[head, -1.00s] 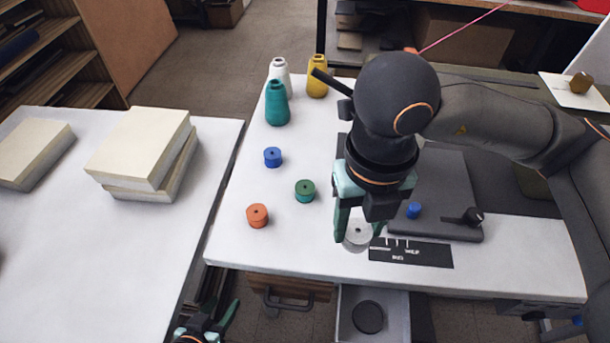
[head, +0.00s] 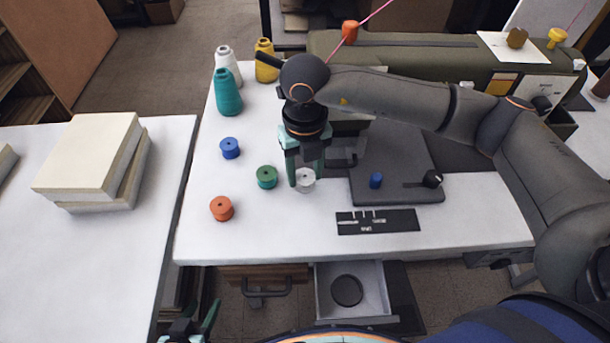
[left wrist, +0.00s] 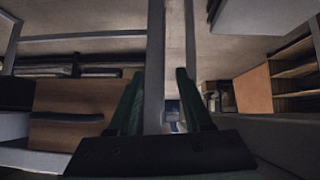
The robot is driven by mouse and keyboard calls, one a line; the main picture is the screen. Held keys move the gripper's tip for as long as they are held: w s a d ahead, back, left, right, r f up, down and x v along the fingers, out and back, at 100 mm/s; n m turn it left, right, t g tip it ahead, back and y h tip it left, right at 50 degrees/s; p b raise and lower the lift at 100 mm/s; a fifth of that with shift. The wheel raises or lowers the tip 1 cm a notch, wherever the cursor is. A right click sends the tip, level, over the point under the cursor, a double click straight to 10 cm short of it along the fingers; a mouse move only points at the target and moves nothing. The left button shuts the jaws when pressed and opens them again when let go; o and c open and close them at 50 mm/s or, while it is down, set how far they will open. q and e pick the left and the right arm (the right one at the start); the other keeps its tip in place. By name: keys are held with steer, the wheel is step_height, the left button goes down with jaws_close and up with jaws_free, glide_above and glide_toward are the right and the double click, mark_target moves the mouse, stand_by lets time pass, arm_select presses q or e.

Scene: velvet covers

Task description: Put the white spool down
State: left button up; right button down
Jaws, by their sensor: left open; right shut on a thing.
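The white spool (head: 306,181) is between the fingers of my right gripper (head: 305,178), which is shut on it. It is just right of the green spool (head: 267,177), with a small gap. I cannot tell whether its underside touches the white table (head: 480,225). The right fingers point down and hide part of it. My left gripper (head: 195,325) is low at the bottom edge, in front of the table and partly cut off. In the left wrist view its fingers (left wrist: 160,95) are apart with no spool between them.
A blue spool (head: 229,148) and an orange spool (head: 222,208) stand to the left. Teal (head: 228,95), white (head: 227,65) and yellow (head: 266,62) cones stand behind. A dark slotted plate (head: 378,221) and grey machine bed (head: 400,165) lie to the right. An open drawer (head: 325,300) is below.

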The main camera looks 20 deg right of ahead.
mark_target(305, 176)
steer(key=shift+f, duration=0.9)
steer(key=shift+f, duration=0.1)
steer(key=c, duration=0.6)
jaws_free()
steer(key=shift+r, duration=3.9)
